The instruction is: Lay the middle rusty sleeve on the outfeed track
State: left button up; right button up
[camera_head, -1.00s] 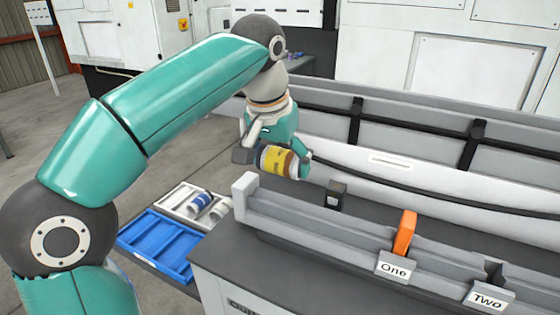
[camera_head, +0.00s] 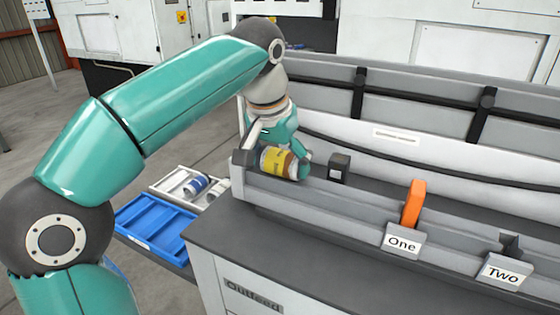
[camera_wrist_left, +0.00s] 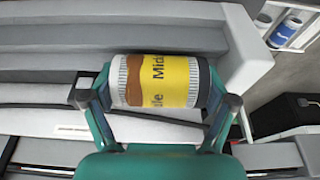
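The middle rusty sleeve (camera_head: 275,162) is a short cylinder with a yellow label, a brown rusty patch and pale ridged ends. My left gripper (camera_head: 277,158) is shut on it. In the left wrist view the sleeve (camera_wrist_left: 160,82) lies crosswise between the two fingers (camera_wrist_left: 155,98), and part of the word "Middle" shows. The outfeed track (camera_head: 320,197) is a long grey channel on the dark-topped Outfeed bench. The sleeve is at the track's left end, low over the channel; I cannot tell if it touches. My right gripper is not in view.
An orange divider (camera_head: 414,203) stands in the track by the "One" tag (camera_head: 403,241), with a "Two" tag (camera_head: 503,271) further right. A small black block (camera_head: 339,168) is right of the sleeve. A white tray (camera_head: 170,183) with a blue-labelled sleeve and a blue tray (camera_head: 150,228) stand left.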

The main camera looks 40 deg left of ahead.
pick_arm(q)
jog(key=shift+o, duration=1.2)
jog(key=v, duration=0.7)
notch_tip(320, 180, up, 6)
jog(key=p, duration=0.7)
jog(key=shift+r, duration=0.2)
